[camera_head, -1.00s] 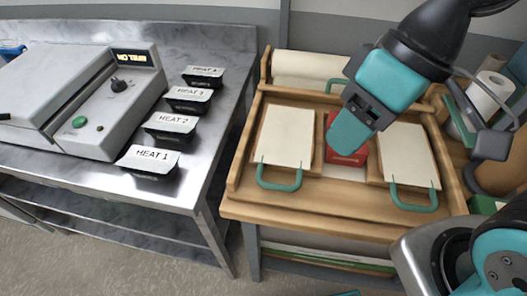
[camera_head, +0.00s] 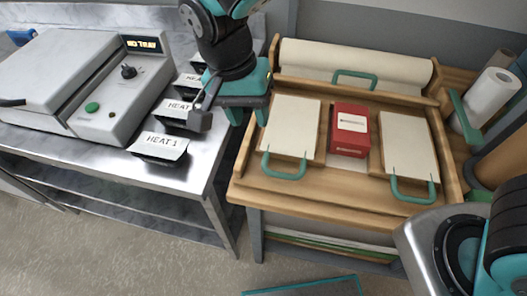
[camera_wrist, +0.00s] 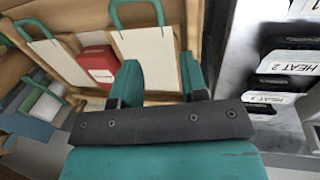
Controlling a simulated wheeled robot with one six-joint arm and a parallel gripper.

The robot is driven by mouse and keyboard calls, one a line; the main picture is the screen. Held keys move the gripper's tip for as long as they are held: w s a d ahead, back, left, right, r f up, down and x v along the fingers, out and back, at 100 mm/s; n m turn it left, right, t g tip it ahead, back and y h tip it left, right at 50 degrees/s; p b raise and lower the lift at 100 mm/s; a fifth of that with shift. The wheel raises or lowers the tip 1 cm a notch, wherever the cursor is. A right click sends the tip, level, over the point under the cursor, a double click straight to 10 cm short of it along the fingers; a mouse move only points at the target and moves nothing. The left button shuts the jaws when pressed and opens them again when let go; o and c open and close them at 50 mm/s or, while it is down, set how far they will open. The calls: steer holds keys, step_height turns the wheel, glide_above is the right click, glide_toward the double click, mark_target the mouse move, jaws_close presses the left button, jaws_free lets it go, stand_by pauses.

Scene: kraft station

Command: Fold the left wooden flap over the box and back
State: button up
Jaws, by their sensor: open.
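The red box (camera_head: 350,130) stands upright on the wooden station between two cream-faced wooden flaps. The left flap (camera_head: 292,128) lies flat beside it, with a green loop handle (camera_head: 284,172) at its front edge. The right flap (camera_head: 408,145) also lies flat. My gripper (camera_head: 248,116) is open and empty, above the station's left edge, left of the left flap and apart from its handle. In the wrist view the left flap (camera_wrist: 152,55) shows behind my gripper (camera_wrist: 160,80), with the red box (camera_wrist: 98,62) beyond it; a finger partly hides the flap.
A paper roll (camera_head: 355,60) lies along the back of the station. A white roll (camera_head: 492,97) stands at the right. Labelled black trays (camera_head: 160,146) and a grey sealing machine (camera_head: 110,95) sit on the steel table at left.

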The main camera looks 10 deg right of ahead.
mark_target(264, 160)
steer(key=f, duration=0.4)
steer(key=d+f+p, duration=0.1)
steer(key=f, duration=0.3)
steer(key=s+d+f, duration=0.1)
steer(key=f, duration=0.3)
steer(key=shift+d+f, duration=0.15)
steer(key=shift+d, duration=0.05)
jaws_close()
